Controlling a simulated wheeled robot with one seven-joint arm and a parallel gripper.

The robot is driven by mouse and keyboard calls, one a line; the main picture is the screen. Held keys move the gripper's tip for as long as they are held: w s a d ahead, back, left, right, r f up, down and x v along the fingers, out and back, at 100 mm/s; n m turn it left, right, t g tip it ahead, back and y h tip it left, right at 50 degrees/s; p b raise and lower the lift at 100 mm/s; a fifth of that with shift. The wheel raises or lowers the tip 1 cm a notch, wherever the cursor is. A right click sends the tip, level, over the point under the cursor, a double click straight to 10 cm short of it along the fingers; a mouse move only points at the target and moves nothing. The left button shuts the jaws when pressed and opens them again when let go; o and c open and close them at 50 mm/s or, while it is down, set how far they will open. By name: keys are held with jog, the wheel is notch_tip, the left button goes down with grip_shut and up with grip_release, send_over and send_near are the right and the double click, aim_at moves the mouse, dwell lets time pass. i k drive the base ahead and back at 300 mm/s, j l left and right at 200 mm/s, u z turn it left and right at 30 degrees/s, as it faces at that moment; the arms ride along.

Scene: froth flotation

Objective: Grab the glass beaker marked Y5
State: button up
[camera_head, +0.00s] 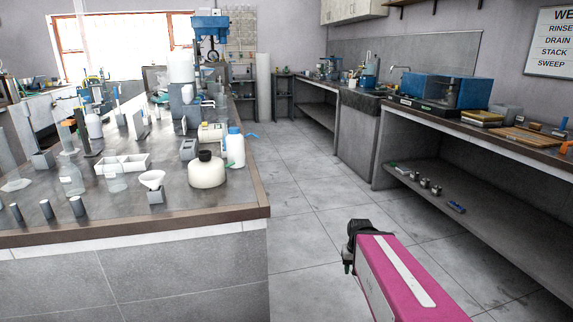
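Several clear glass vessels stand on the left island bench. One looks like a beaker (116,178), in front of a white divided tray. Left of it is a narrower-necked glass vessel (72,181). No Y5 mark is legible on any of them, so I cannot tell which is the named one. My arm reaches in from the bottom right, magenta with a pale stripe. The dark end of my arm, with my gripper (354,246), is over the floor aisle, well right of the bench and apart from the glassware. Its fingers are too small and dark to read.
The island bench (200,219) also holds a cream jug (206,170), a white bottle with a blue cap (235,149), a funnel (152,180) on a grey block, and dark cylinders along the front. A long counter with a lower shelf (470,205) lines the right. The tiled aisle between is clear.

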aim_at(222, 104)
jog(key=i, duration=1.85)
jog(key=i+l+u, duration=0.1)
jog(key=i+u, duration=0.25)
jog(key=i+l+u, duration=0.2)
jog(key=i+u, duration=0.2)
jog(key=i, duration=0.15)
jog(key=i+l+u, duration=1.1)
jog(key=l, duration=0.25)
jog(key=i+l+u, duration=0.15)
jog(key=l+u, duration=0.2)
jog(key=l, duration=0.25)
jog(key=i+l+u, duration=0.15)
jog(key=l+u, duration=0.25)
jog(key=l, duration=0.25)
